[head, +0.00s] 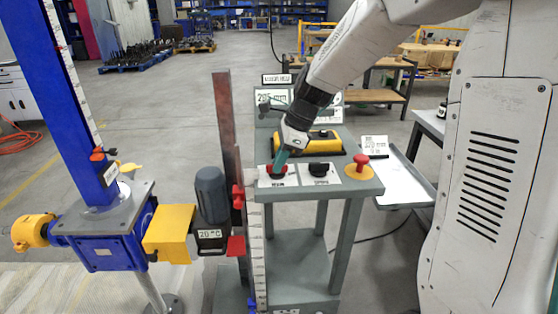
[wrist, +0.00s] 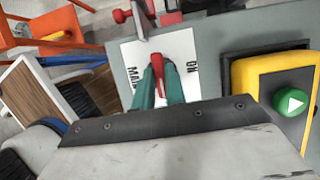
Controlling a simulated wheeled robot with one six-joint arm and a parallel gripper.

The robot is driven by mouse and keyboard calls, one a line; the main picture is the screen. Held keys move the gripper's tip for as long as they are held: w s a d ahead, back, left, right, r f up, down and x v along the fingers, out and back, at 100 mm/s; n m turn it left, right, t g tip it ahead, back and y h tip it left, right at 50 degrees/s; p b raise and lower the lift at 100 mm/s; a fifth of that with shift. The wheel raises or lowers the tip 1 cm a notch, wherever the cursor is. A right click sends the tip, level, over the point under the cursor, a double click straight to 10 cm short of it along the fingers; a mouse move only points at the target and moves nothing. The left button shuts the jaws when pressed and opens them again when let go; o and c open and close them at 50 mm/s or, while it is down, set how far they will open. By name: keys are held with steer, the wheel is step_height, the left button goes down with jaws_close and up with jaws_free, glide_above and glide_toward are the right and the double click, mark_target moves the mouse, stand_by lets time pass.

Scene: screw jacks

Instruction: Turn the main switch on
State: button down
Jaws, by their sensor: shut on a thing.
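The main switch shows as a red handle (wrist: 157,66) on a white plate (wrist: 132,55) marked MAIN in the wrist view. In the head view its red knob (head: 271,171) sits at the left of the grey control desk. My gripper's teal fingers (wrist: 161,84) are closed around the red handle, one on each side. In the head view the gripper (head: 280,161) comes down onto the knob from above. The handle's lower part is partly hidden by the fingers, so its exact setting is hard to tell.
A black knob (head: 318,170) on its own white plate and a red mushroom button (head: 361,160) stand to the right. Behind is a yellow and black box (head: 322,142), with a green button (wrist: 293,103) in the wrist view. A blue screw jack (head: 105,250) stands at left.

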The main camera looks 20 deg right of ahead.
steer(key=n+g, duration=0.1)
steer(key=n, duration=0.3)
steer(key=shift+w+g, duration=0.15)
steer(key=shift+g, duration=0.25)
steer(key=n, duration=0.2)
steer(key=n+g, duration=0.1)
steer(key=n, duration=0.1)
steer(key=shift+w+n+g, duration=0.1)
steer(key=shift+n+g, duration=0.2)
steer(key=shift+n, duration=0.1)
steer(key=n, duration=0.2)
steer(key=n+g+h, duration=0.1)
steer(key=n, duration=0.1)
steer(key=shift+w+a+h, duration=0.1)
steer(key=shift+h, duration=0.2)
steer(key=n+g+h, duration=0.1)
steer(key=n, duration=0.3)
steer(key=shift+a+n, duration=0.1)
steer(key=shift+n, duration=0.2)
steer(key=shift+n+h, duration=0.3)
steer(key=shift+w+r, duration=0.1)
steer(key=c, duration=1.4)
jaws_free()
steer(key=shift+c, duration=0.2)
